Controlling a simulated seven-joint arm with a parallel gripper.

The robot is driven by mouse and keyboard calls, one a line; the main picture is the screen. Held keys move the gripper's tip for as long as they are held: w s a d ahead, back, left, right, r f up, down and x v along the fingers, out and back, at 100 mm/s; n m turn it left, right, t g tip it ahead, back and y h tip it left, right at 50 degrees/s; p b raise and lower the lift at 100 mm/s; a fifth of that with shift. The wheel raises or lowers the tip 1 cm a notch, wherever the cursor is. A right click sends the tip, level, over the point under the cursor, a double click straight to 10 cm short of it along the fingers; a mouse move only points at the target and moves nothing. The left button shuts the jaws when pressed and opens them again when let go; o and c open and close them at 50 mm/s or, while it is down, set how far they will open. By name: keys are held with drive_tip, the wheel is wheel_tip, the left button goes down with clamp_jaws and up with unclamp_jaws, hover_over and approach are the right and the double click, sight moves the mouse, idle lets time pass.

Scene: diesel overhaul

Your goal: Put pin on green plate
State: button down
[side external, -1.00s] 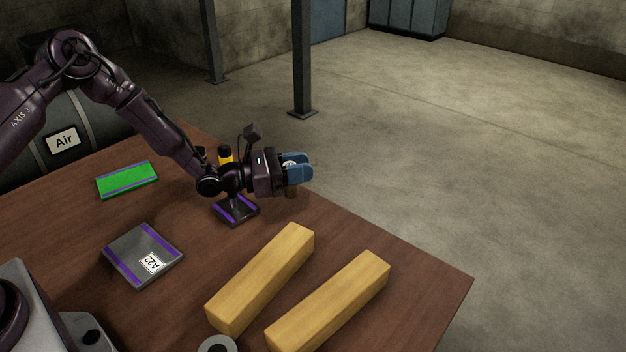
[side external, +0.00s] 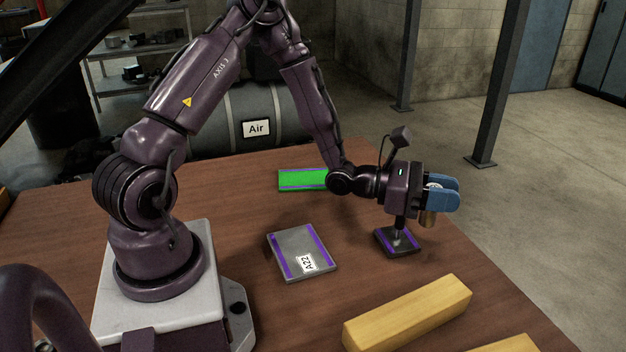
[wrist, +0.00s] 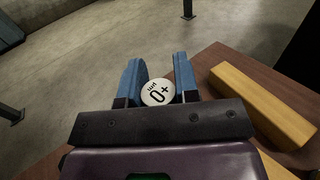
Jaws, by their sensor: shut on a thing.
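My gripper (side external: 454,192) has blue fingers shut on the pin, held level to the right in the side view. The green plate (side external: 303,179), with purple edge strips, lies flat at the back of the table, left of my gripper and partly behind my wrist. Its visible top is bare.
A small dark plate with purple strips (side external: 384,241) and an upright post stands just below my gripper. A grey plate labelled A22 (side external: 290,262) lies nearer. Yellow bars (side external: 408,312) lie at the front right. Bare table (side external: 240,205) lies left of the green plate.

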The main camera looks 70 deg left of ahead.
drive_tip(key=s+a+r+n+t+y, duration=0.1)
drive_tip(key=s+a+n+y, duration=0.2)
drive_tip(key=a, duration=0.7)
drive_tip(key=a+n+t+y, duration=0.25)
drive_tip(key=a+y, duration=0.25)
drive_tip(key=a, duration=0.5)
drive_tip(key=s+a+r+n+g+y, duration=0.1)
drive_tip(key=s+a+n+y, duration=0.2)
drive_tip(key=s+a+y, duration=0.4)
drive_tip(key=s+a+n+g+y, duration=0.1)
drive_tip(key=s+a+n+y, duration=0.2)
drive_tip(key=a, duration=0.6)
hover_over(319, 174)
drive_tip(key=shift+h, duration=0.4)
wheel_tip(319, 174, down, 15)
drive_tip(key=shift+r, duration=0.2)
drive_tip(key=shift+f, duration=1.5)
